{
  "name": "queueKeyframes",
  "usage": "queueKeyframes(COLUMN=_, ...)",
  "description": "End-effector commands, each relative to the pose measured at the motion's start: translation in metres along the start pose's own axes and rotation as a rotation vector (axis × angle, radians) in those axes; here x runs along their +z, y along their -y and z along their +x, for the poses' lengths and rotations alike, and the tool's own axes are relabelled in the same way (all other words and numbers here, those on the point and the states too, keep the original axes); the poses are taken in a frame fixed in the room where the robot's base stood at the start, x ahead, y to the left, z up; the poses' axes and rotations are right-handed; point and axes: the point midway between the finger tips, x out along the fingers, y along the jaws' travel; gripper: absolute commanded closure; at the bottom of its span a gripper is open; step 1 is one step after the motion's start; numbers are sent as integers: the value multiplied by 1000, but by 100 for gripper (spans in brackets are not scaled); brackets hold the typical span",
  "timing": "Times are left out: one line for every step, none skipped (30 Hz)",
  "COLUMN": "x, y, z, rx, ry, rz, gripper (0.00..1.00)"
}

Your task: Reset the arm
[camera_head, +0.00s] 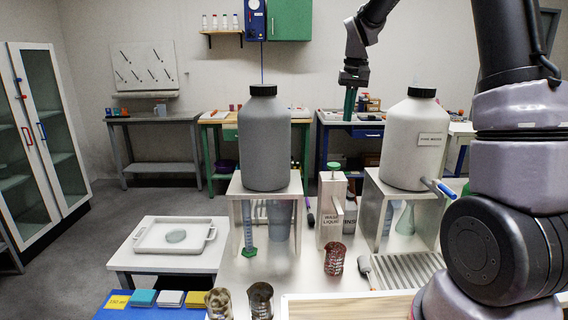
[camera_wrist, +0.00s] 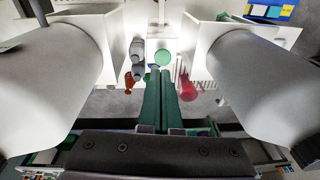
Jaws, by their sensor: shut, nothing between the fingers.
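My arm comes in from the right of the head view and reaches up and over, with my gripper (camera_head: 349,119) hanging down in the upper middle. Its green fingers are together and hold nothing. In the wrist view the fingers of my gripper (camera_wrist: 162,70) lie side by side, pointing into the gap between two large bottles. The grey bottle (camera_head: 264,140) and the white bottle (camera_head: 415,145) stand upright on white stands on the table. In the head view the gripper shows high between them, apart from both.
A wash liquid container (camera_head: 332,212) with a green cap stands between the stands. A white tray (camera_head: 148,237) with a round dish sits at left. A glass-door cabinet (camera_head: 45,135) stands far left.

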Motion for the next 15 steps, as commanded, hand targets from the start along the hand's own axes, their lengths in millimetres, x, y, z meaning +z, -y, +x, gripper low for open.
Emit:
queueKeyframes(x=16, y=-5, z=-22, rx=-13, ry=-33, rz=18, gripper=100)
queueKeyframes(x=25, y=-8, z=-33, rx=-21, ry=-49, rz=29, gripper=100)
queueKeyframes(x=38, y=-11, z=-46, rx=-31, ry=-71, rz=42, gripper=100)
queueKeyframes(x=48, y=-14, z=-55, rx=-39, ry=-88, rz=52, gripper=100)
queueKeyframes(x=58, y=-16, z=-64, rx=-47, ry=-104, rz=62, gripper=100)
queueKeyframes(x=71, y=-19, z=-74, rx=-57, ry=-126, rz=75, gripper=100)
queueKeyframes(x=82, y=-21, z=-82, rx=-66, ry=-143, rz=86, gripper=100)
queueKeyframes(x=92, y=-24, z=-89, rx=-74, ry=-159, rz=97, gripper=100)
queueKeyframes(x=106, y=-27, z=-98, rx=-85, ry=-181, rz=111, gripper=100)
queueKeyframes(x=117, y=-29, z=-103, rx=-93, ry=-198, rz=121, gripper=100)
queueKeyframes(x=128, y=-32, z=-109, rx=-101, ry=-214, rz=131, gripper=100)
queueKeyframes(x=143, y=-34, z=-115, rx=-113, ry=-236, rz=145, gripper=100)
queueKeyframes(x=154, y=-36, z=-119, rx=-122, ry=-253, rz=155, gripper=100)
queueKeyframes(x=165, y=-38, z=-122, rx=-130, ry=-270, rz=165, gripper=100)
queueKeyframes(x=180, y=-40, z=-126, rx=-142, ry=-291, rz=179, gripper=100)
